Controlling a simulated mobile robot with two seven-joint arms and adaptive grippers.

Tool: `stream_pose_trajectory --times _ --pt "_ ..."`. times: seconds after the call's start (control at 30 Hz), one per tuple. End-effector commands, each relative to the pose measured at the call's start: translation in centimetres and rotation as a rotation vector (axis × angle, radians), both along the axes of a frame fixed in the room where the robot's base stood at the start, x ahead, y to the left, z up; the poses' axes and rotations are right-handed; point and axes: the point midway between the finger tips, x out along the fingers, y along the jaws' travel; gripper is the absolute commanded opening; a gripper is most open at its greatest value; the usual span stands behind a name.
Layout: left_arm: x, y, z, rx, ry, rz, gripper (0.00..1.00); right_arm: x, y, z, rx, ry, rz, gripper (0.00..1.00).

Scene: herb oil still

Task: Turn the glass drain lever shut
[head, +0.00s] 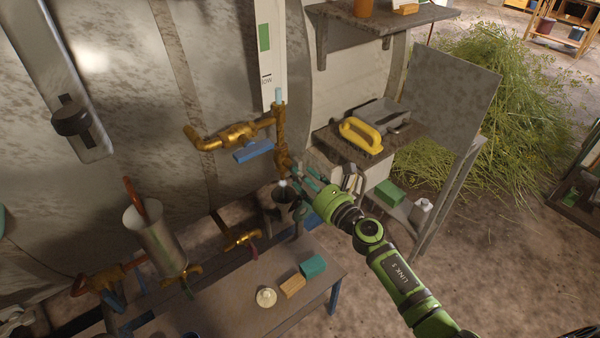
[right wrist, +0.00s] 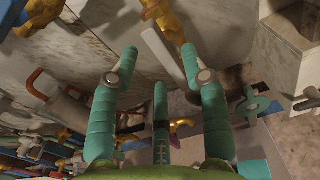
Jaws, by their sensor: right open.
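The sight glass (head: 270,45) stands on the still wall, with brass fittings (head: 280,125) at its foot. A pale lever (right wrist: 163,52), which looks like the glass drain lever, slants below a brass valve (right wrist: 165,20) in the right wrist view. My right gripper (head: 298,182) is at the lower end of these fittings. In the right wrist view its teal fingers (right wrist: 160,65) are spread, with the pale lever between and beyond their tips. I cannot tell whether they touch it. In the head view my gripper largely hides the lever. My left gripper is not in view.
A brass valve with a blue handle (head: 253,151) juts out just above my right gripper. A bench (head: 232,305) below holds a yellow block (head: 292,286) and a teal block (head: 313,266). A side table with a yellow-handled brush (head: 360,138) stands close on the right.

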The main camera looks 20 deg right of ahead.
Motion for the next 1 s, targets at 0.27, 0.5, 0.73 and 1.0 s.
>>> stream_pose_trajectory --times 0.27,0.5,0.73,1.0 --pt "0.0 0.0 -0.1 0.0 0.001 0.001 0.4 2.3 0.8 -0.1 0.002 0.002 -0.001 0.46" --pt "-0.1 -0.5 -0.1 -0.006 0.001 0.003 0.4 2.4 0.9 -0.1 0.002 0.003 -0.001 0.46" --pt "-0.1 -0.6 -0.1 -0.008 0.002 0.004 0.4 2.4 0.8 -0.1 0.002 0.003 -0.001 0.0" --pt "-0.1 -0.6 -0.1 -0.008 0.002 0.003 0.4 2.4 0.8 -0.1 0.02 0.009 -0.001 0.0"
